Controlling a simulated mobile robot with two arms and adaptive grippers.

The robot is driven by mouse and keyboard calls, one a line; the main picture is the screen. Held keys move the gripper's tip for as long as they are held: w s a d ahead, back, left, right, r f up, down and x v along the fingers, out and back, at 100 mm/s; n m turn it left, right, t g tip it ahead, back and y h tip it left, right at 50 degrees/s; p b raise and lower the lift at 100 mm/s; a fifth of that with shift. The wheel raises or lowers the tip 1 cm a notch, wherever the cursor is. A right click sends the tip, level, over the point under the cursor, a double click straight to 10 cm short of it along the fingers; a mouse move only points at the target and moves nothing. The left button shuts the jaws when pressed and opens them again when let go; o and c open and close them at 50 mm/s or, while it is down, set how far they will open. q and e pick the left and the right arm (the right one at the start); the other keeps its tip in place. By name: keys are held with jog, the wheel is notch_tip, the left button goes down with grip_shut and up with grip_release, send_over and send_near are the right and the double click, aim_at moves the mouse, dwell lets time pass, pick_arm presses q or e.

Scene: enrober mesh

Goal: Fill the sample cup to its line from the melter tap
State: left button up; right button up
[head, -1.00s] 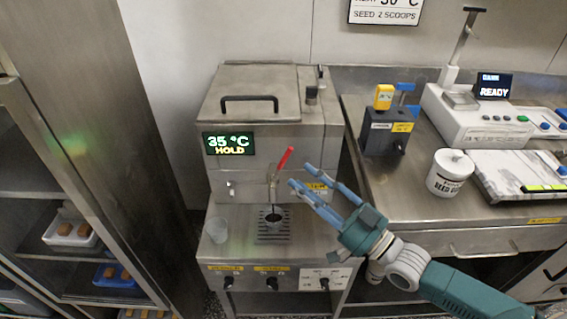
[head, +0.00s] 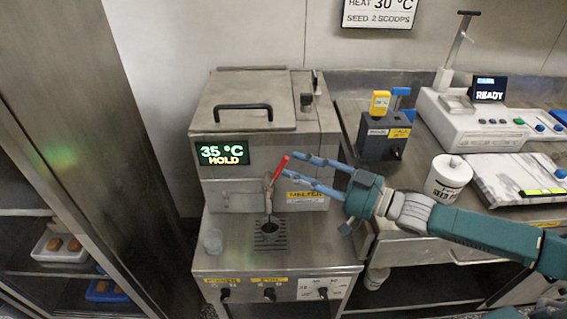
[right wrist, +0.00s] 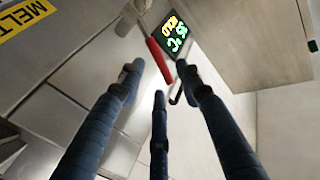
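The melter (head: 262,110) has a tap (head: 268,186) with a red lever (head: 279,170), tilted up to the right; the lever also shows in the right wrist view (right wrist: 158,60). A thin dark stream (head: 269,208) hangs below the tap. Under it, a small cup with dark contents (head: 269,228) seems to stand on the drip grate; its line cannot be made out. A clear cup (head: 212,241) stands to the left. My right gripper (head: 291,165) is open, its fingertips close to the lever; contact cannot be told. My left gripper is out of view.
The melter display (head: 223,153) reads 35 °C HOLD. Knobs (head: 270,294) line the front below the tap. On the right counter are a white labelled tub (head: 447,179), a grey box (head: 385,138) and a white machine reading READY (head: 470,125). An open rack stands left.

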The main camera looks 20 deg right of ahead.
aim_at(284, 166)
jog(key=shift+x, duration=2.25)
jog(key=shift+c, duration=0.3)
grip_shut()
